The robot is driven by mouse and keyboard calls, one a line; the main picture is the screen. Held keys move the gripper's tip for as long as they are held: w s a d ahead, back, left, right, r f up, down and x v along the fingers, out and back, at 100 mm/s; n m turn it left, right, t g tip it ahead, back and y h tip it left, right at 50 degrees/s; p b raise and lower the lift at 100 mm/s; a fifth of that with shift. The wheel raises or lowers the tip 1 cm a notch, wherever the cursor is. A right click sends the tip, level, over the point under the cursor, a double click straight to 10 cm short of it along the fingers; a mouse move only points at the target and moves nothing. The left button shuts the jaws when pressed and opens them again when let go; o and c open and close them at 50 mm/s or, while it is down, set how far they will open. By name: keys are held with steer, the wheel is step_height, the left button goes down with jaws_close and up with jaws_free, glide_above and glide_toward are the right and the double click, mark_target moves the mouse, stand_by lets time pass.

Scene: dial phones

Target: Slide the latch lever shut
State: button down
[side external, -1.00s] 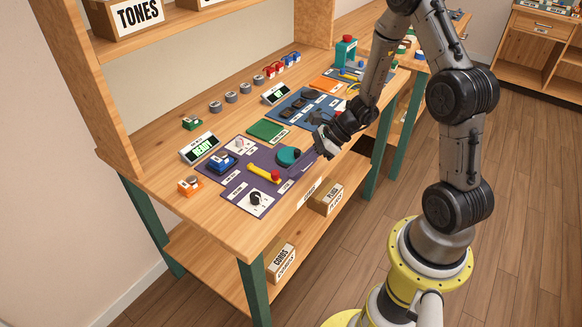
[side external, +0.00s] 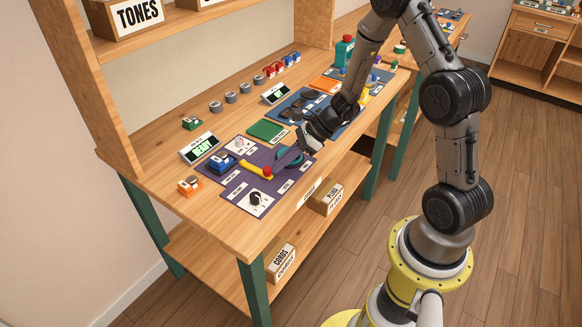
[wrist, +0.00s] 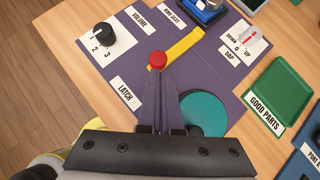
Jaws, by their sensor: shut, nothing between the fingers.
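The latch lever (wrist: 182,46) is a yellow bar with a red knob (wrist: 158,60) at its near end. It lies on the purple panel (side external: 237,185), by the LATCH label (wrist: 127,93). The lever also shows in the side view (side external: 254,169). My gripper (wrist: 160,78) is shut and empty, low over the panel. Its fingertips are right at the red knob, seemingly against it, though exact contact is hard to tell. My fingers hide part of the panel behind the knob.
A teal disc (wrist: 203,112) stands close beside my fingers. A black VOLUME knob (wrist: 105,32), a red-tipped GAP switch (wrist: 247,38) and a blue part (wrist: 205,8) are around the lever. A green GOOD PARTS tray (wrist: 279,92) lies to the right.

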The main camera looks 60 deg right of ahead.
steer(key=s+d, duration=0.3)
steer(key=shift+d, duration=0.1)
steer(key=v, duration=0.9)
steer(key=shift+s+r, duration=0.2)
steer(key=shift+r, duration=0.25)
steer(key=s+a+r+n+g, duration=0.2)
steer(key=s+a+r+n, duration=0.1)
steer(key=a+r+n, duration=0.95)
steer(key=s+a+r+n+h, duration=0.3)
steer(key=s+a+n, duration=0.2)
steer(key=s+n, duration=0.3)
steer(key=s+d+n+t+h, duration=0.1)
steer(key=s+d+n+h, duration=0.2)
steer(key=s+d+n, duration=0.2)
steer(key=shift+s+f+n, duration=0.2)
steer(key=shift+n, duration=0.55)
